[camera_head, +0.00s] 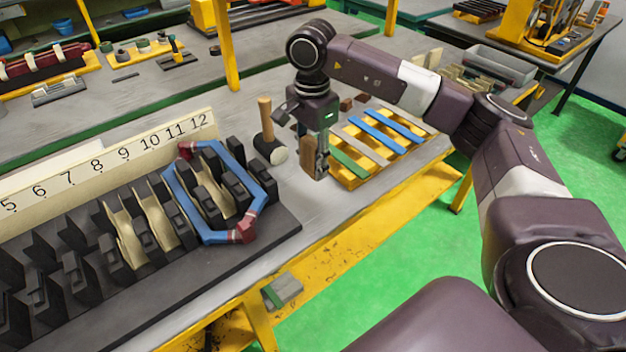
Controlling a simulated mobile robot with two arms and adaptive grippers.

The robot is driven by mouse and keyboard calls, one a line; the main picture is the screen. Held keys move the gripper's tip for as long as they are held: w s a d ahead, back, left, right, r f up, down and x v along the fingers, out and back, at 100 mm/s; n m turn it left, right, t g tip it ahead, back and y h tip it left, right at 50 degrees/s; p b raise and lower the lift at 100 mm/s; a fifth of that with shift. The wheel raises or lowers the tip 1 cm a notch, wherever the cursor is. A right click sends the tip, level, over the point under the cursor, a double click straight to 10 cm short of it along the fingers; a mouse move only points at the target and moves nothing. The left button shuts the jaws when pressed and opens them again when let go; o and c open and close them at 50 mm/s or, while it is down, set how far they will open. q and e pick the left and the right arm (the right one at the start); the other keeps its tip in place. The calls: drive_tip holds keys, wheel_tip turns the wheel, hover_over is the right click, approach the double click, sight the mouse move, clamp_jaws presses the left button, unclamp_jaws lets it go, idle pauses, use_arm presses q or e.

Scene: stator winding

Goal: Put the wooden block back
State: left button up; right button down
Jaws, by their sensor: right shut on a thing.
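A brown wooden block (309,155) is held upright in my right gripper (321,160), which points down. The gripper is shut on the block, above or at the grey tabletop; I cannot tell if the block touches the table. It is just left of a yellow tray (348,181) with green, grey and blue strips. My left gripper is not in view.
A mallet (268,140) stands left of the gripper. A dark slotted stator fixture (165,250) with a blue coil (185,205) and a numbered board (110,160) fills the left. Small brown blocks (347,103) lie behind the tray. The table's yellow front edge (330,245) is close.

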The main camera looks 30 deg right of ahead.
sight(312, 194)
drive_tip(key=shift+f, duration=1.35)
wheel_tip(312, 194, down, 3)
drive_tip(key=shift+f+p, duration=0.2)
drive_tip(key=shift+p, duration=0.2)
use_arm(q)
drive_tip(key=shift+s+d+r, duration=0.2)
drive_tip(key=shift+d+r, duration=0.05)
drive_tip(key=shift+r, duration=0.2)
use_arm(e)
drive_tip(key=shift+f, duration=0.2)
drive_tip(key=shift+f, duration=0.15)
drive_tip(key=c, duration=1.4)
unclamp_jaws()
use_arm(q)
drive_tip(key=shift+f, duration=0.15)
use_arm(e)
drive_tip(key=shift+o, duration=0.2)
